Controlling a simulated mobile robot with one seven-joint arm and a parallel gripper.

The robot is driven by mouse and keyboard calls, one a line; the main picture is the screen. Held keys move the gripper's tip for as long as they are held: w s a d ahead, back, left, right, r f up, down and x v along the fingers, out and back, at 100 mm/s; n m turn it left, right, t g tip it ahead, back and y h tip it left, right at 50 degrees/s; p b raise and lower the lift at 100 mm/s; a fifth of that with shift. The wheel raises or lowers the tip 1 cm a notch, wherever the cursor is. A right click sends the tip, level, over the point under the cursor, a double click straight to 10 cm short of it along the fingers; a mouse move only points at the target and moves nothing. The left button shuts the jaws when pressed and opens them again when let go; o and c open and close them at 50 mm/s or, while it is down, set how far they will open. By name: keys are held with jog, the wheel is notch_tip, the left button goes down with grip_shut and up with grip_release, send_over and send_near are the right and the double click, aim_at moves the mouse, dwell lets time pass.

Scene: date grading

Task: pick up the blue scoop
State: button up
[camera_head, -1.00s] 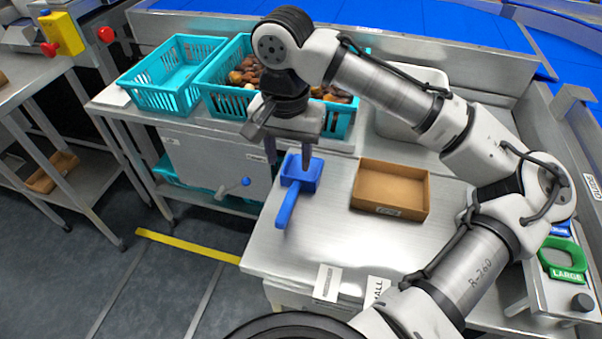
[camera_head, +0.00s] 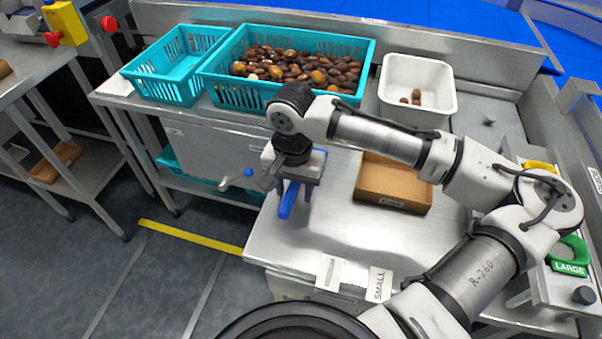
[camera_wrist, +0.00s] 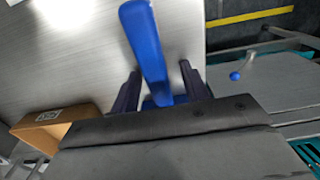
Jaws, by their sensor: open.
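The blue scoop (camera_head: 288,200) lies on the steel table, its handle pointing toward the front edge. In the wrist view its handle (camera_wrist: 144,45) runs up from between the fingers, and its bowl is mostly hidden behind my gripper body. My gripper (camera_head: 291,203) is low over the scoop and points down. In the wrist view my gripper (camera_wrist: 158,84) is open, with one dark finger on each side of the scoop and visible gaps between.
A brown cardboard box (camera_head: 392,202) sits just right of the scoop. Behind are a teal crate (camera_head: 229,95) of dates, an empty-looking teal crate (camera_head: 160,91) and a white bin (camera_head: 418,112) with a few dates. The table front (camera_head: 330,245) is clear.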

grip_shut()
jog(key=shift+r, duration=0.1)
dwell(0.5)
notch_tip(320, 180, up, 20)
jog(key=shift+p, duration=0.4)
